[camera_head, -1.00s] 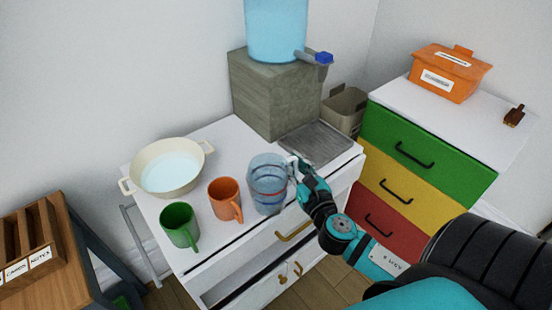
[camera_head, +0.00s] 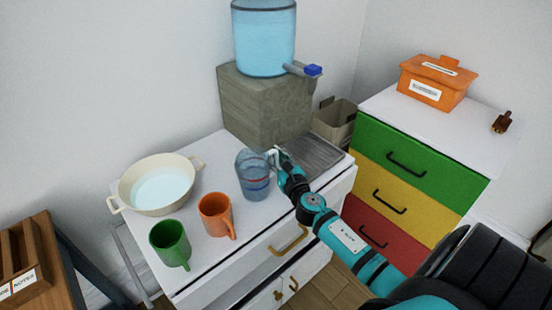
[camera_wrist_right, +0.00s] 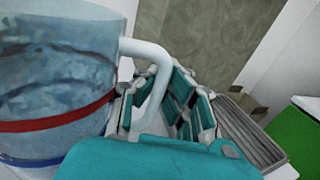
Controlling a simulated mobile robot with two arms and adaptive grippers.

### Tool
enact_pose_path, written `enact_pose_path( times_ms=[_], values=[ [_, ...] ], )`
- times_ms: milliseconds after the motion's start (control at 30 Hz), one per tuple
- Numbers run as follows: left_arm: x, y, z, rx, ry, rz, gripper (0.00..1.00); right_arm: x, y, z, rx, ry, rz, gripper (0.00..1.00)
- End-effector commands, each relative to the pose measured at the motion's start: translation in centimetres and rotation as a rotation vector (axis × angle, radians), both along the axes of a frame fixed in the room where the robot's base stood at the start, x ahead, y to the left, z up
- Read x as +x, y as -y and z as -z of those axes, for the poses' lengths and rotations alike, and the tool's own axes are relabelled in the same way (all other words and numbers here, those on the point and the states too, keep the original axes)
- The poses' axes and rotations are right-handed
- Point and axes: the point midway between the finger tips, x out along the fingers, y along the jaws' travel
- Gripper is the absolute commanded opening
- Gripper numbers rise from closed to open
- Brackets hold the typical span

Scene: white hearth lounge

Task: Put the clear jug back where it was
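The clear jug (camera_head: 254,178) has a red and a blue band and a white handle. In the head view it is over the white counter (camera_head: 212,262), right of the orange mug and in front of the wooden block; I cannot tell whether its base touches the counter. My right gripper (camera_head: 280,160) is at its handle. In the right wrist view the jug (camera_wrist_right: 55,85) fills the left side, and the gripper fingers (camera_wrist_right: 165,105) are closed around the handle. My left gripper is not in view.
An orange mug (camera_head: 215,213), a green mug (camera_head: 169,243) and a cream basin (camera_head: 125,193) of water stand to the left. A blue water dispenser (camera_head: 263,40) sits on the wooden block (camera_head: 262,110), its tap (camera_head: 312,71) overhanging a grey drain tray (camera_head: 314,153). Coloured drawers (camera_head: 405,160) stand right.

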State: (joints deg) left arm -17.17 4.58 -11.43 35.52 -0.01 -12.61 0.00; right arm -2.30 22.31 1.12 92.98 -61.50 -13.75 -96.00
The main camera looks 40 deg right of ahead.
Motion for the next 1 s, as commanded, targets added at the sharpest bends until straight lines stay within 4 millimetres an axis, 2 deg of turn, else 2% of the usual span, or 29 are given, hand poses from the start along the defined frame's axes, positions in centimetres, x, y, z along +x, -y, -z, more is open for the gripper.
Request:
enact_pose_path(
  times_ms=[333,500,567,867,1000],
  values=[
    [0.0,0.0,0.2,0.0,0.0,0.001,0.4,0.0,0.0,0.2,0.0,0.001,0.0,0.01],
    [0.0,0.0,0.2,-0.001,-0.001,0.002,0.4,0.0,0.0,0.1,0.0,0.001,0.001,0.23],
    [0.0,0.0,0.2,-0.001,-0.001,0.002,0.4,0.0,0.0,0.1,0.0,0.001,0.001,0.29],
    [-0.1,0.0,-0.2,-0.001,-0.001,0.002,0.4,0.0,0.0,-0.2,0.0,0.001,0.001,0.29],
    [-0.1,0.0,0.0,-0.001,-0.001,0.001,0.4,-1.6,-0.3,0.0,-0.001,-0.002,0.001,0.29]
  ],
)
